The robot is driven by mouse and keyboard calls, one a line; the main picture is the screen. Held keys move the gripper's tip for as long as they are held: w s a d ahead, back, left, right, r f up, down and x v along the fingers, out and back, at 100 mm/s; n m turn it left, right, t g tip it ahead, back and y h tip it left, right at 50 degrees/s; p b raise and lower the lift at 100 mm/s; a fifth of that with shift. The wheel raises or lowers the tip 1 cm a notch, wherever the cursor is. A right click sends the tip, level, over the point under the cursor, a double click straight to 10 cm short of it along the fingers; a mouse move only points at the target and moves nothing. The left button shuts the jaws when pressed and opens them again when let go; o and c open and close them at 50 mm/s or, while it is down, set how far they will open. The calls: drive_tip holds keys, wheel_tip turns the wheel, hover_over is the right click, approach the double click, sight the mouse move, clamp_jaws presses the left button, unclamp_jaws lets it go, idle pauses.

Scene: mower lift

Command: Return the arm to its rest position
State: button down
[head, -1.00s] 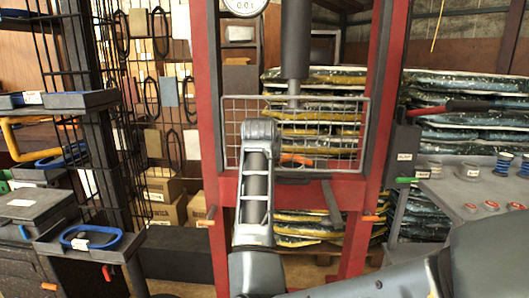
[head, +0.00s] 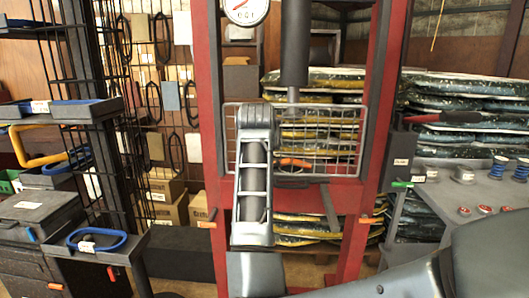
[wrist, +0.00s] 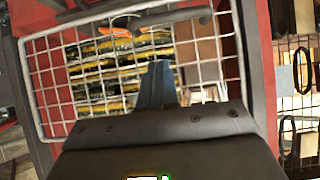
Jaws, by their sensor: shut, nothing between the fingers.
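My arm (head: 254,185) rises in the lower middle of the head view, in front of a red press frame (head: 212,130) with a wire mesh guard (head: 232,112). My gripper (wrist: 157,70) shows in the wrist view as narrow grey fingers, shut and empty. They point toward the mesh guard (wrist: 222,62), which fills much of that view. I cannot tell how far the fingertips are from the mesh. The gripper itself cannot be made out in the head view.
A dark rack with trays and a blue loop (head: 97,241) stands at the left. A grey bench (head: 478,190) with small spools is at the right. A round gauge (head: 246,9) and dark cylinder (head: 295,45) are above the guard. Stacked bags (head: 440,95) lie behind.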

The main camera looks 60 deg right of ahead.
drive_tip(key=shift+v, duration=2.75)
drive_tip(key=shift+r, duration=0.1)
